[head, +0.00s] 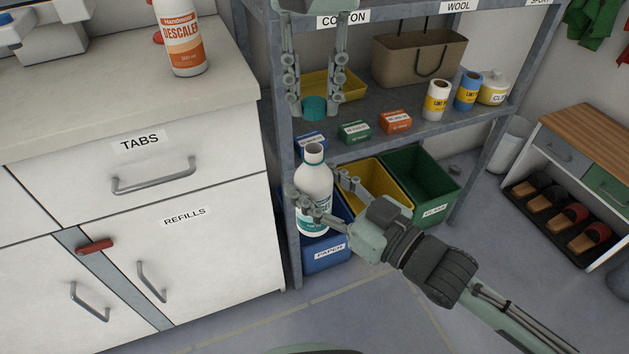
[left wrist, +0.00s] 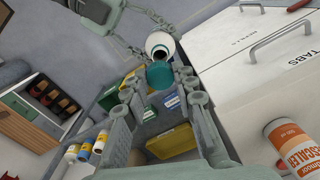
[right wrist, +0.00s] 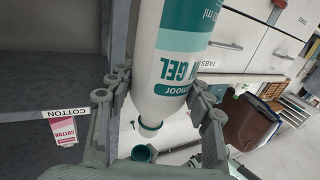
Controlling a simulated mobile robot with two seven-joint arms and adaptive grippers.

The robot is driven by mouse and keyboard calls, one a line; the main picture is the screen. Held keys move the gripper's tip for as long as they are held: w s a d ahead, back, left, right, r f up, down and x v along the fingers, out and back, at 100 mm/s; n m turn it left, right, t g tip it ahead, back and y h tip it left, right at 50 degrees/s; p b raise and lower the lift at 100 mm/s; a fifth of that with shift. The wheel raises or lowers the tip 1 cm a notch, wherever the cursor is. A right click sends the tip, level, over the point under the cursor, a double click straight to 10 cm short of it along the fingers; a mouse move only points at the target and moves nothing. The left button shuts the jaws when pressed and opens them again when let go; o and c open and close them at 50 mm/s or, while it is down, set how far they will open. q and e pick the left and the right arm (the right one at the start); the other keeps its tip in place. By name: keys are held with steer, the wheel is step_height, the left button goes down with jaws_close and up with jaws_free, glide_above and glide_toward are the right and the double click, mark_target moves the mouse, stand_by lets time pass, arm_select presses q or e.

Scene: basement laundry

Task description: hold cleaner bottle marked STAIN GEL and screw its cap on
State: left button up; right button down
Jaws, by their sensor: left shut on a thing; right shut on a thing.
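The white cleaner bottle (head: 316,178) with a teal label stands upright in the air in front of the shelf unit, its neck open. My right gripper (head: 322,194) is shut around its body. In the right wrist view the bottle (right wrist: 175,65) shows upside down, with "GEL" readable and part of the label hidden. My left gripper (head: 315,104) points down above the bottle, shut on the teal cap (head: 314,108). The cap is apart from the neck, a short gap above it. In the left wrist view the cap (left wrist: 163,76) partly overlaps the bottle (left wrist: 160,44).
The grey shelf unit (head: 284,175) stands close behind both grippers, with small boxes, a basket and cans. Blue (head: 328,257), yellow (head: 362,178) and green (head: 440,190) bins sit below. A white cabinet (head: 70,190) with a descaler bottle (head: 183,40) on top is at left. Floor in front is clear.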

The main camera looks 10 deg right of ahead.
mark_target(314, 149)
arm_select(q)
steer(key=shift+f, duration=0.1)
steer(key=shift+f, duration=1.9)
steer(key=shift+s+r, duration=0.1)
steer(key=shift+r, duration=0.05)
steer(key=shift+f, duration=0.95)
steer(key=shift+f, duration=0.55)
